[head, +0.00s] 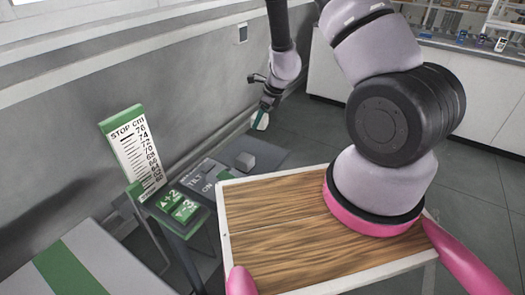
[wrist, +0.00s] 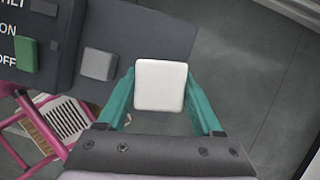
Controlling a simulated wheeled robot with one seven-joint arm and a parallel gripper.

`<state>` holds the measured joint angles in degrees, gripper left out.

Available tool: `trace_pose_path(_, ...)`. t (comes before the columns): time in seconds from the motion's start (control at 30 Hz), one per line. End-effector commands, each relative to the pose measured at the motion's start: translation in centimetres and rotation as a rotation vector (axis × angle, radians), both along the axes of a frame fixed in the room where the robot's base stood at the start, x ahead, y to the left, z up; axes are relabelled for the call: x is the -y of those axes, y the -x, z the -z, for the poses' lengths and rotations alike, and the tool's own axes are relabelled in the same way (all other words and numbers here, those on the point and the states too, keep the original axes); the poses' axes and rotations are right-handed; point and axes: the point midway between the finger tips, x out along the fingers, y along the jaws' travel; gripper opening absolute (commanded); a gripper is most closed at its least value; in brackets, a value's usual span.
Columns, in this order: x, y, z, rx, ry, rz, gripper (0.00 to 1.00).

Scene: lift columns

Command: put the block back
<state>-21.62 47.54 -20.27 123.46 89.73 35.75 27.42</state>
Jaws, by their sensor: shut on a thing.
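My gripper (wrist: 160,100) has teal fingers shut on a white block (wrist: 160,85), one finger on each side. The block also shows in the head view (head: 262,122), held up at the end of my arm near the wall. Below and to the left in the head view, a grey block (head: 245,161) sits on a dark grey panel (head: 268,154). The grey block also shows in the wrist view (wrist: 99,64), left of the white block. The gap between the white block and the panel is hard to judge.
Green keys (head: 180,206) stand left of a wooden board (head: 270,210). A STOP cm scale (head: 138,150) rises behind the keys. A grey wall (head: 190,85) runs along the left. Open floor lies right of the panel.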

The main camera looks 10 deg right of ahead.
Motion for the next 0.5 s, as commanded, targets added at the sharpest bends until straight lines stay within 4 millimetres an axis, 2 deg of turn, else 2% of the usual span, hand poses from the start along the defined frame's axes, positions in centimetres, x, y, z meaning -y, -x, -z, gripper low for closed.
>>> trace_pose_path(0.13,0.4,0.3,0.3,0.0,-0.001,0.118,0.0)
trace_pose_path(0.33,0.9,0.5,0.7,0.0,0.0,0.199,0.0)
trace_pose_path(0.5,1.0,0.6,2.9,-0.003,0.001,0.213,0.0)
